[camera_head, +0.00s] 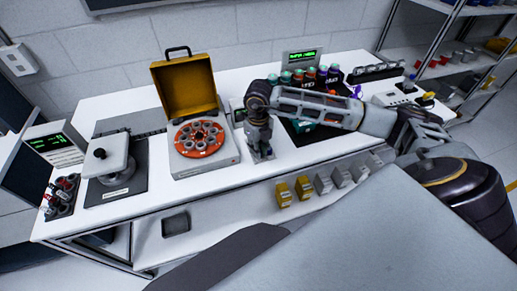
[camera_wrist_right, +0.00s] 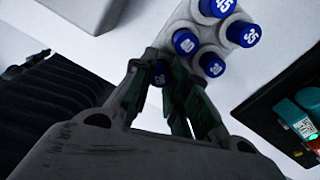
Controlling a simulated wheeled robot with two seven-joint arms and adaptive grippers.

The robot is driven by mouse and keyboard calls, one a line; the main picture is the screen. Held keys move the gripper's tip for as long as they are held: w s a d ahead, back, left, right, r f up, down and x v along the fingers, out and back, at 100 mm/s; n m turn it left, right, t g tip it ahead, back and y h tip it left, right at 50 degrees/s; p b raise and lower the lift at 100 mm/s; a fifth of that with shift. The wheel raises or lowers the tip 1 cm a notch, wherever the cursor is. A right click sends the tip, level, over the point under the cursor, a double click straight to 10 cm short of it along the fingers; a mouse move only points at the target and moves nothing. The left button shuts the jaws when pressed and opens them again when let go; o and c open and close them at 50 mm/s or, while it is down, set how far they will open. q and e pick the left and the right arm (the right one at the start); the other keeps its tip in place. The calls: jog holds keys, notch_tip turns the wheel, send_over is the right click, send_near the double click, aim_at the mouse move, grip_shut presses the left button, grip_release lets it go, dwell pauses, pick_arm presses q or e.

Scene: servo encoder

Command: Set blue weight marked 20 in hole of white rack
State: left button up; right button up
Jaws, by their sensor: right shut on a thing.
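The white rack (camera_wrist_right: 178,24) shows in the right wrist view, at the top centre, with several blue weights in it, one marked 45 (camera_wrist_right: 218,6) and one marked 35 (camera_wrist_right: 243,34). My right gripper (camera_wrist_right: 164,68) is shut on a blue weight (camera_wrist_right: 160,75); its mark looks like 20 but is partly covered by the fingers. The held weight is at the near end of the rack; I cannot tell whether it is in a hole. In the head view my right gripper (camera_head: 262,154) points down at the bench and hides the rack and weight. My left gripper is not in view.
A centrifuge (camera_head: 200,160) with an open yellow lid stands left of my right gripper. A dark mat (camera_head: 300,132) with coloured-cap vials lies to its right. Small yellow and grey boxes (camera_head: 303,187) line the bench front. A stirrer-like device (camera_head: 113,165) is further left.

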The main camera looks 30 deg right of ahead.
jog(key=shift+f+b, duration=0.35)
jog(key=shift+b, duration=0.1)
dwell(0.5)
jog(key=o, duration=0.8)
jog(key=shift+o, duration=0.2)
jog(key=shift+r, duration=0.1)
jog(key=shift+r+p, duration=1.4)
jog(key=shift+r, duration=1.55)
jog(key=shift+f, duration=0.1)
